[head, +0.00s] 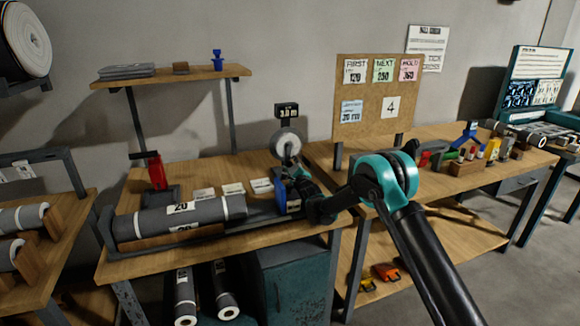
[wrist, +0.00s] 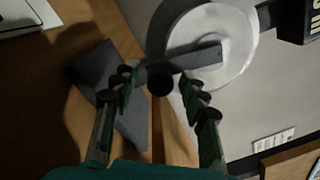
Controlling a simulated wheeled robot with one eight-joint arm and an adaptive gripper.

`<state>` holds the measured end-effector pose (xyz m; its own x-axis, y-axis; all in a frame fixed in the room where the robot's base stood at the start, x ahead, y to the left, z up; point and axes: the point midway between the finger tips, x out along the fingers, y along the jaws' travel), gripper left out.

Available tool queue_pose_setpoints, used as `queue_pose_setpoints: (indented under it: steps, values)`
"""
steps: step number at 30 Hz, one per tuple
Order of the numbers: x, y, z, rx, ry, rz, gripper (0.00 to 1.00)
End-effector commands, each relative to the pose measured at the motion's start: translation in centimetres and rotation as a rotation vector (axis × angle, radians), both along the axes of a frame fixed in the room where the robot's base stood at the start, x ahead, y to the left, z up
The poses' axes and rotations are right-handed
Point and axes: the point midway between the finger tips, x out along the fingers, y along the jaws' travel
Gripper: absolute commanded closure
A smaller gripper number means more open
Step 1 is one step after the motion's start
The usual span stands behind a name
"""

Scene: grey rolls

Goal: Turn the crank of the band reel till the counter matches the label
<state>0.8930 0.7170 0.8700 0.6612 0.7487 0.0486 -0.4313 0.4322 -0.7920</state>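The band reel (head: 287,143) stands at the back of the near bench, a pale disc on a dark post. Its counter (head: 287,111) sits above it; the small digits are hard to read, perhaps 3.0 m. In the wrist view the reel (wrist: 232,38) fills the top, with a grey crank bar (wrist: 193,61) across its face and a dark round knob at the bar's left end. My gripper (wrist: 158,83) is open, its green fingers either side of the knob, apparently without touching it. In the head view my gripper (head: 297,178) is just below the reel. I cannot tell which label goes with the counter.
A grey roll (head: 180,218) marked 20 lies along the bench front. Several cards (head: 233,188) lie behind it. A red-handled tool (head: 157,172) stands left, a blue device (head: 288,198) close by my gripper. A corkboard (head: 372,98) with notes stands right.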

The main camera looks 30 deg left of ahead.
Motion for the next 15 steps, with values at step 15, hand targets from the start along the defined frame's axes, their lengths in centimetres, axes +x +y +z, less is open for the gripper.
queue_pose_setpoints:
  steps: [15]
  values:
    - [0.1,-0.1,5.6,0.003,-0.002,0.000,0.50]
